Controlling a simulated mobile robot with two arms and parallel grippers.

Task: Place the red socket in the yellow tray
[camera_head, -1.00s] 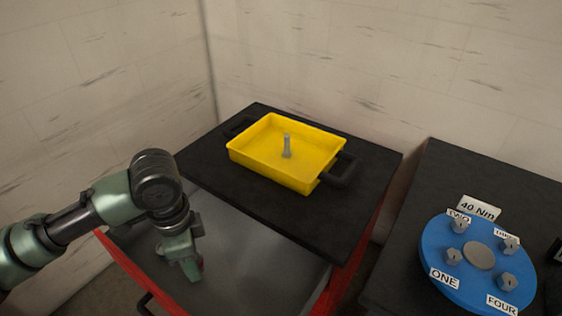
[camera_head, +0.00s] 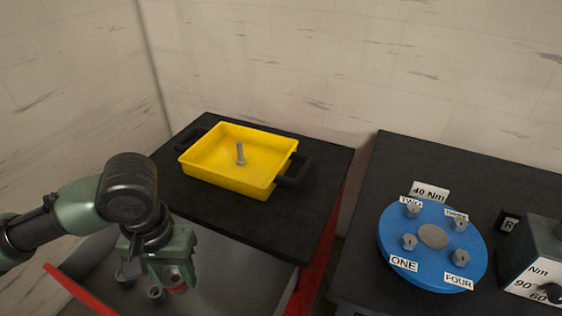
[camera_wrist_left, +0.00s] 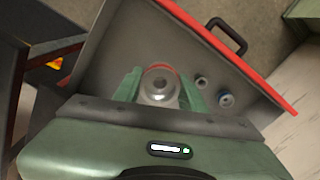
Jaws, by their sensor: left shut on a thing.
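My left gripper (camera_head: 172,272) is over the open drawer, fingers pointing down. It is shut on the red socket (camera_wrist_left: 159,84), a grey metal socket with a red band, held between the two green fingers in the left wrist view. In the head view the red band (camera_head: 176,289) shows just below the fingers. The yellow tray (camera_head: 228,183) stands on the black cabinet top, behind and to the right of the gripper. A grey bolt (camera_head: 240,154) stands upright in the tray. My right gripper is not in view.
On the right bench, a blue disc (camera_head: 433,272) carries several labelled bolts, beside a dial box (camera_head: 535,262). The tray has black handles.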

